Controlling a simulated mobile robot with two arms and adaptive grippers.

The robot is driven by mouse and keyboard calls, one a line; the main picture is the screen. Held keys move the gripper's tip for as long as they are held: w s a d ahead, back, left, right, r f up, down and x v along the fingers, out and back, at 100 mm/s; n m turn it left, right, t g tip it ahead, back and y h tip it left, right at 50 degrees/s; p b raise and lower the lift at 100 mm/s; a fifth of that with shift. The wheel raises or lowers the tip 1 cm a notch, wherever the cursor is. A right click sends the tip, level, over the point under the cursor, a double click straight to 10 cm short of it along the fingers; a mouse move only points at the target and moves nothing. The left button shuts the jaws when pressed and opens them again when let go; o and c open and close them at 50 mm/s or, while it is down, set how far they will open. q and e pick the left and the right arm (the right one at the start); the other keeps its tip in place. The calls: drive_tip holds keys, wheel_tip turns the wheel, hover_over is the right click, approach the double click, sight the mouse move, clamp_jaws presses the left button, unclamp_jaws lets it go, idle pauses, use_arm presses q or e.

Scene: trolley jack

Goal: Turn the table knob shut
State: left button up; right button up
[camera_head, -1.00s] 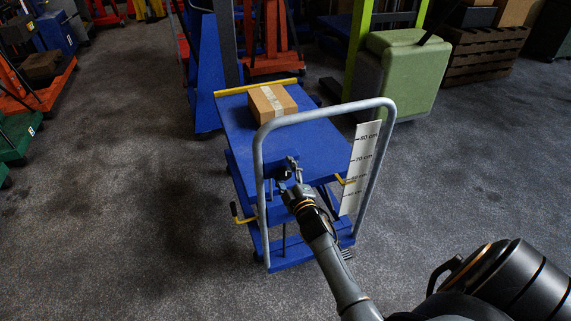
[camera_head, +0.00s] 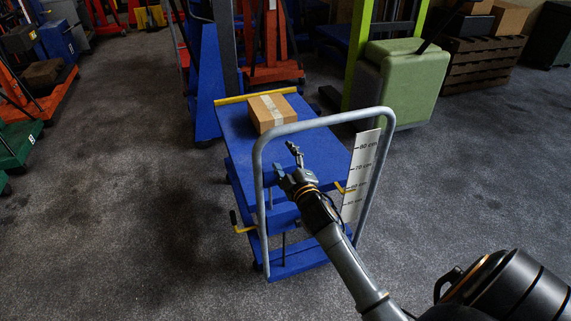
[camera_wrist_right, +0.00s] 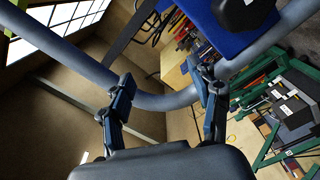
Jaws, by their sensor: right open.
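The blue lift table (camera_head: 315,160) stands upright on the floor, with a grey tubular push handle (camera_head: 325,119) at its near end. A black knob (camera_wrist_right: 245,12) on a blue face shows at the top edge of the right wrist view, cut off by the frame. I cannot make out the knob in the head view. My right gripper (camera_head: 286,158) is open and empty, inside the handle's loop and over the near part of the tabletop. In the right wrist view its fingers (camera_wrist_right: 166,82) are spread, with the handle tube crossing behind them. My left gripper is not in view.
A cardboard box (camera_head: 272,112) sits on the tabletop's far end. A height scale (camera_head: 361,172) stands at the right, and yellow levers stick out at the left (camera_head: 243,229) and right (camera_head: 345,188). Floor is free on both sides; other lifts stand behind.

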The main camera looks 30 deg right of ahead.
drive_tip(key=s+a+f+n, duration=0.2)
drive_tip(key=s+f+n, duration=0.4)
drive_tip(key=n, duration=1.2)
drive_tip(key=s+a+f+n, duration=0.1)
drive_tip(key=s+f+n, duration=0.5)
drive_tip(key=n, duration=1.1)
drive_tip(key=x, duration=0.4)
drive_tip(key=r+p+x, duration=0.1)
drive_tip(key=x, duration=0.3)
drive_tip(key=r+x, duration=0.1)
drive_tip(key=x, duration=0.3)
drive_tip(key=shift+d, duration=0.15)
drive_tip(key=shift+c, duration=0.2)
drive_tip(key=c, duration=1.1)
